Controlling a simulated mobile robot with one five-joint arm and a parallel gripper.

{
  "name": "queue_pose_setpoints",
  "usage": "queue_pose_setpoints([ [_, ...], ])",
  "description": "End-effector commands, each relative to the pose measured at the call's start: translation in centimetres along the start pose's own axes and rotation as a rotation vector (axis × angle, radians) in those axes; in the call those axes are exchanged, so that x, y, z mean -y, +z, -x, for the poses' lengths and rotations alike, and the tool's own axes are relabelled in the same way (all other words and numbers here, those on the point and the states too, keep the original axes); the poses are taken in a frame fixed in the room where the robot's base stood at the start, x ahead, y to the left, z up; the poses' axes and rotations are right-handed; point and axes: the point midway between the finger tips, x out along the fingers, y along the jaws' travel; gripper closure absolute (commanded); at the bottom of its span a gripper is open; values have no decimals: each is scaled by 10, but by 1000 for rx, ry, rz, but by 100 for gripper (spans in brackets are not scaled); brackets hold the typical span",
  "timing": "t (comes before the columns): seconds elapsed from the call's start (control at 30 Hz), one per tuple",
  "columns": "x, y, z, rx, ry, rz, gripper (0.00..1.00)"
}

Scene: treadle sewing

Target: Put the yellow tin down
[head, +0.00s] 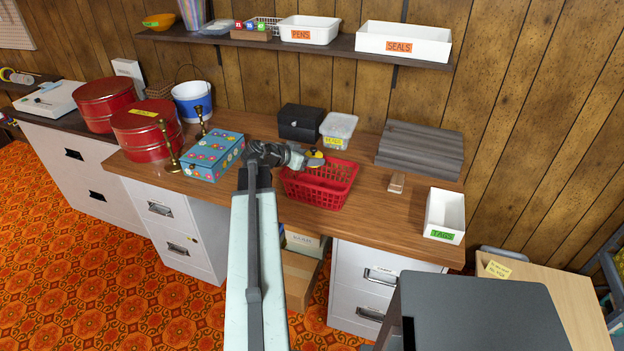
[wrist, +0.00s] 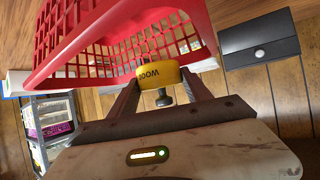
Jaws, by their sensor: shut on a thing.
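The yellow tin (wrist: 158,77) is small and round, with dark lettering on its side. In the wrist view it sits between the two fingers of my gripper (wrist: 162,84), which is shut on it. In the head view the tin (head: 316,155) shows as a small yellow patch at my gripper (head: 314,163), over the back part of the red basket (head: 318,189). The basket wall (wrist: 95,62) fills much of the wrist view behind the tin. I cannot tell how far the tin is above the basket floor.
A flowered box (head: 213,158) stands left of the basket. A small wooden block (head: 397,182) and a white TAGS tray (head: 444,214) are to the right. Bare desk lies between basket and block.

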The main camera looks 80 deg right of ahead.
Motion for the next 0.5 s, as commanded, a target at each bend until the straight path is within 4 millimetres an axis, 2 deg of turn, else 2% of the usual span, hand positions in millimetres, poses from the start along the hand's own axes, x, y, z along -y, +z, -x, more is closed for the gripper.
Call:
queue_pose_setpoints([
  [0.13, 0, 5, -3, 0, 0, 0, 88],
  [0.33, 0, 35, -20, 0, 1, 0, 88],
  [0.5, -1, 32, -18, 0, 1, 0, 88],
])
